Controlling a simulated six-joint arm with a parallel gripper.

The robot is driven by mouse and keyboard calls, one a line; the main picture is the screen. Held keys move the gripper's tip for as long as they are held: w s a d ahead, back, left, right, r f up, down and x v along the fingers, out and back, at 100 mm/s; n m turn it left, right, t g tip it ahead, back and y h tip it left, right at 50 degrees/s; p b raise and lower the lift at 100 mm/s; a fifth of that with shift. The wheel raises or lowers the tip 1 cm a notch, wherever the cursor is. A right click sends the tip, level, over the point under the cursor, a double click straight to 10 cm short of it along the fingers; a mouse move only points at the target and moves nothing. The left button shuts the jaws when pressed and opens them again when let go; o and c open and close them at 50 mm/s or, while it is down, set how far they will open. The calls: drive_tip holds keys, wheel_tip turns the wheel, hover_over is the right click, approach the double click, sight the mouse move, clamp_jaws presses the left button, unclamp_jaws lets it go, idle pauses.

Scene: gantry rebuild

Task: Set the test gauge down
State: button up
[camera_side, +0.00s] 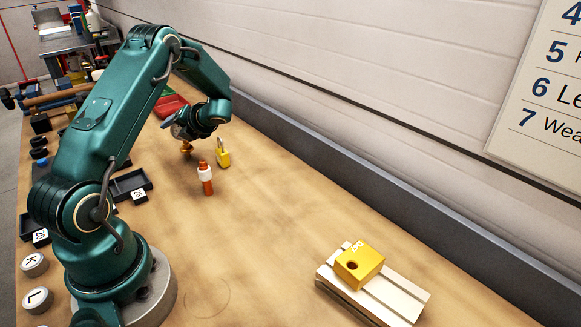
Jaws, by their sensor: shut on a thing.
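My gripper (184,138) is at the far end of the arm, low over the wooden bench and pointing down. It is shut on a small brass-coloured thing, which I take to be the test gauge (187,148). Only the lower part of the gauge shows below the jaws; its face is hidden. I cannot tell whether its underside touches the bench.
A yellow padlock (224,158) stands just right of the gauge, and an orange-and-white bottle (206,175) stands nearer the camera. Black trays (131,183) lie left. A yellow block (359,264) sits on a pale slotted plate (398,296). The bench's middle is clear.

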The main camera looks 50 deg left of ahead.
drive_tip(key=shift+f, duration=0.15)
drive_tip(key=o, duration=1.5)
drive_tip(key=shift+r, duration=0.2)
drive_tip(key=v, duration=1.1)
drive_tip(key=s+d+r+n+t+h, duration=0.1)
drive_tip(key=s+d+n+t+h, duration=0.1)
drive_tip(key=d+n, duration=0.6)
drive_tip(key=s+d+r+n+t+h, duration=0.2)
drive_tip(key=s+d+n+t+h, duration=0.1)
drive_tip(key=d+n, duration=0.6)
drive_tip(key=s+d+r+n+t+h, duration=0.2)
drive_tip(key=d+n+h, duration=0.4)
drive_tip(key=d+n, duration=0.3)
drive_tip(key=shift+s+d+r+t+h, duration=0.15)
drive_tip(key=shift+s+d+t, duration=0.15)
drive_tip(key=shift+s+d, duration=0.3)
drive_tip(key=shift+s+d+r+t+h, duration=0.15)
drive_tip(key=shift+s+d+t, duration=0.15)
drive_tip(key=shift+s+d, duration=0.3)
